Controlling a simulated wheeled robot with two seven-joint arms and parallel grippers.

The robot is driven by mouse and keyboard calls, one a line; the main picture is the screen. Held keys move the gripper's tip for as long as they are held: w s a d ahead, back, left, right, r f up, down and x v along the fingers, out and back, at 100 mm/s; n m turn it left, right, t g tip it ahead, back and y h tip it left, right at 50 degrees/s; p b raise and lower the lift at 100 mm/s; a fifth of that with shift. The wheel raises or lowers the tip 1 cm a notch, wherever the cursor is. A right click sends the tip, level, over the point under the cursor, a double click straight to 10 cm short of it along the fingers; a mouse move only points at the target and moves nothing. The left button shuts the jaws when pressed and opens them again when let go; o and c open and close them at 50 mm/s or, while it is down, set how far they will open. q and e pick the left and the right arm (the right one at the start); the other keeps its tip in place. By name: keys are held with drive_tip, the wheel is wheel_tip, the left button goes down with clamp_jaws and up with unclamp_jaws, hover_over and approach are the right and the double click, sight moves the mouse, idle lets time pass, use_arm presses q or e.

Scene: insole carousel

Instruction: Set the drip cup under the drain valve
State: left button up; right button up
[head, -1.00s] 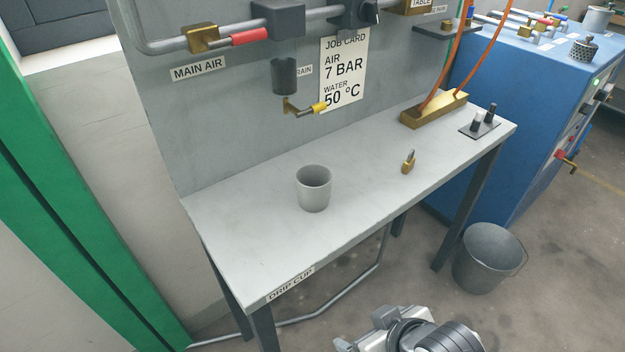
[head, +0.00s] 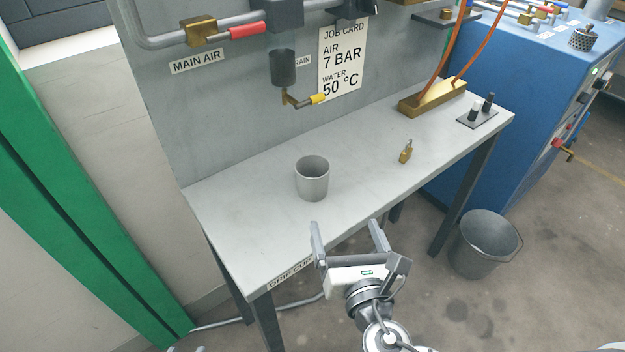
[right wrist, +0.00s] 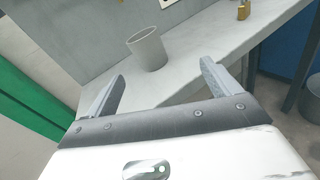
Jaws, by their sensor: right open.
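The drip cup (head: 312,180) is a grey, open-topped cup standing upright on the grey bench. It also shows in the right wrist view (right wrist: 148,52), beyond my fingers. The drain valve (head: 290,100) is a brass fitting with a yellow handle under a dark grey bowl (head: 283,68) on the back panel. The cup stands in front of the valve, nearer the bench's front edge. My right gripper (head: 345,228) is open and empty at the front edge, just in front of and right of the cup, not touching it.
A small brass padlock (head: 406,152) lies right of the cup. A brass block (head: 432,98) with orange hoses and a dark plate (head: 477,118) with pegs stand at the bench's right end. A bucket (head: 484,245) is on the floor. Bench space around the cup is clear.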

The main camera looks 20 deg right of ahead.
drive_tip(key=a+n+y, duration=0.1)
drive_tip(key=n, duration=0.1)
drive_tip(key=n+p, duration=0.1)
drive_tip(key=p, duration=0.1)
approach(309, 162)
drive_tip(key=shift+t+y, duration=0.3)
drive_tip(key=shift+t, duration=0.1)
drive_tip(key=w, duration=0.7)
drive_tip(key=shift+d+f, duration=0.25)
drive_tip(key=shift+f, duration=0.15)
drive_tip(key=shift+s, duration=0.1)
drive_tip(key=c, duration=1.2)
drive_tip(key=shift+o, duration=0.2)
